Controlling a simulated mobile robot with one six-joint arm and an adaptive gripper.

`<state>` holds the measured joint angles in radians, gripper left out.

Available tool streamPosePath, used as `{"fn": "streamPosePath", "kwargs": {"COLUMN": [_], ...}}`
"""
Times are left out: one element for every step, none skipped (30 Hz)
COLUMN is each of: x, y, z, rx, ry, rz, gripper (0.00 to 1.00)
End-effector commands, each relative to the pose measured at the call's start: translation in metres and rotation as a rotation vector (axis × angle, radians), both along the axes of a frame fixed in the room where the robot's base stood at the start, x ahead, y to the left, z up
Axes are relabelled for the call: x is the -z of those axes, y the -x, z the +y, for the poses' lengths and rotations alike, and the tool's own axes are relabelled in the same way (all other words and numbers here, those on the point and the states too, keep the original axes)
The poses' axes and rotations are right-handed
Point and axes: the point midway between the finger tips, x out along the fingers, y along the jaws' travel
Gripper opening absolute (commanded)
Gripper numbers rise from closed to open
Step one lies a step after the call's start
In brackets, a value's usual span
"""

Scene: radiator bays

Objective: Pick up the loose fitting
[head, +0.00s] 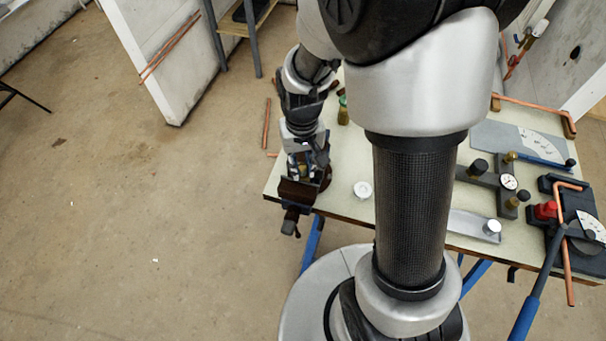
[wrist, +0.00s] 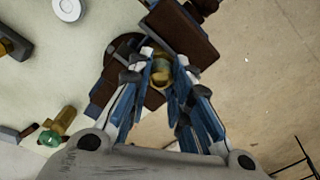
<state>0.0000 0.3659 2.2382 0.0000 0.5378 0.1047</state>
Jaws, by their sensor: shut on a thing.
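My gripper (wrist: 162,60) is shut on a small brass fitting (wrist: 161,72), which shows between the fingertips in the wrist view. The gripper points down at the dark brown vise (wrist: 188,35) on the table's corner. The fitting is between or just above the vise's jaws; I cannot tell whether it touches them. In the head view my gripper (head: 303,163) is over the vise (head: 297,191) at the table's left front corner. The fitting is hard to make out there.
The workbench (head: 340,208) holds a white ring (head: 362,190), a green-capped brass valve (head: 343,112), a gauge manifold (head: 508,182) and a pipe bender with a copper pipe (head: 565,225) at right. Open floor (head: 150,220) lies to the left.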

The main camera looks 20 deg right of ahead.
Motion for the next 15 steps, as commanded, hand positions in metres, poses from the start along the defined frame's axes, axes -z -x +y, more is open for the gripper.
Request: {"fn": "streamPosePath", "kwargs": {"x": [-0.003, -0.005, -0.006, -0.008, -0.009, -0.011, -0.012, -0.013, -0.015, -0.016, -0.017, -0.019, -0.02, -0.021, -0.023], "y": [-0.001, -0.001, -0.001, -0.001, -0.001, -0.001, -0.001, -0.001, -0.001, -0.001, -0.001, -0.001, -0.001, -0.001, -0.001], "z": [0.0, 0.0, 0.0, 0.0, 0.0, 0.0, 0.0, 0.0, 0.0, 0.0, 0.0, 0.0, 0.0, 0.0, 0.0], "rx": [0.0, 0.0, 0.0, 0.0, 0.0, 0.0, 0.0, 0.0, 0.0, 0.0, 0.0, 0.0, 0.0, 0.0, 0.0], "ry": [0.0, 0.0, 0.0, 0.0, 0.0, 0.0, 0.0, 0.0, 0.0, 0.0, 0.0, 0.0, 0.0, 0.0, 0.0], "rz": [-0.002, -0.002, -0.002, -0.002, -0.002, -0.002, -0.002, -0.002, -0.002, -0.002, -0.002, -0.002, -0.002, -0.002, -0.002], "gripper": [0.0, 0.0, 0.0, 0.0, 0.0, 0.0, 0.0, 0.0, 0.0, 0.0, 0.0, 0.0, 0.0, 0.0, 0.0]}}
